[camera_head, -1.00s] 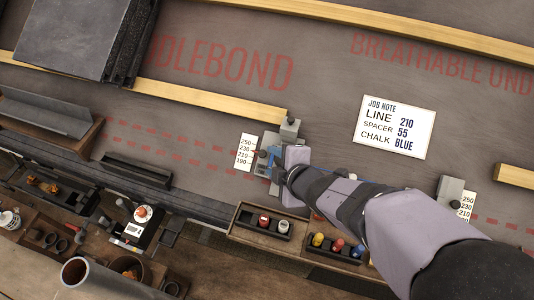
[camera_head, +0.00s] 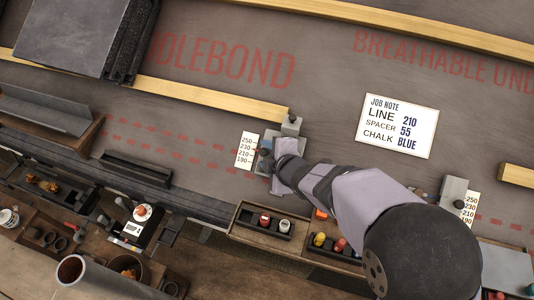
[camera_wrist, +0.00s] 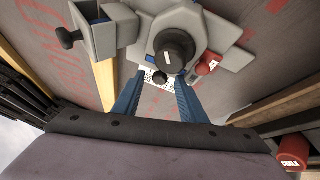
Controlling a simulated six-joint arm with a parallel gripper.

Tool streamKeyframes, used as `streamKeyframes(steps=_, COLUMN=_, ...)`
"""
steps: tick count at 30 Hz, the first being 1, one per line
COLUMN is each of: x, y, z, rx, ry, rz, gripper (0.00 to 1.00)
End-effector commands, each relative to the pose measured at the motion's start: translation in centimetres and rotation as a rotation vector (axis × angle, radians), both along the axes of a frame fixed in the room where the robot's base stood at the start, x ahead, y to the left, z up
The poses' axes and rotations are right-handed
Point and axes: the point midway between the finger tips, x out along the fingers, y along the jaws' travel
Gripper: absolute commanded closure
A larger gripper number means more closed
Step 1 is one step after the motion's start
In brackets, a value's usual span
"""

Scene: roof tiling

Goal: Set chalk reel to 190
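The grey chalk reel (camera_head: 268,141) is at the left end station, beside a white scale card (camera_head: 245,150) marked 250, 230, 210 and 190. Its set value is too small to read. In the wrist view its grey body (camera_wrist: 203,30) carries a large black knob (camera_wrist: 175,50) with a white line, and a smaller black knob (camera_wrist: 160,77) lies near my fingertips. My gripper (camera_wrist: 160,84) is open, its two blue fingers apart and pointing at the reel, with nothing clearly held. In the head view my wrist hides the fingers and part of the reel.
A second grey device (camera_head: 452,191) with a similar scale stands at right. Wooden trays (camera_head: 262,233) with coloured bottles lie below my arm. A wooden batten (camera_head: 215,100) runs up to the reel.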

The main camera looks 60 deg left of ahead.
Motion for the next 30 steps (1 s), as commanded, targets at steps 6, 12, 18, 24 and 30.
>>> streamKeyframes(steps=6, x=0.0, y=0.0, z=0.0, rx=0.000, ry=0.000, rz=0.000, gripper=1.00)
streamKeyframes(steps=12, x=-0.1, y=-0.1, z=-0.2, rx=0.000, ry=0.000, rz=0.000, gripper=1.00)
streamKeyframes(steps=18, x=-1.0, y=-0.9, z=-1.5, rx=-0.002, ry=0.001, rz=0.001, gripper=1.00)
streamKeyframes(steps=24, x=-2.2, y=-2.1, z=-2.6, rx=-0.002, ry=0.001, rz=0.002, gripper=1.00)
streamKeyframes(steps=30, x=-2.6, y=-2.7, z=-2.8, rx=-0.004, ry=0.000, rz=0.002, gripper=1.00)
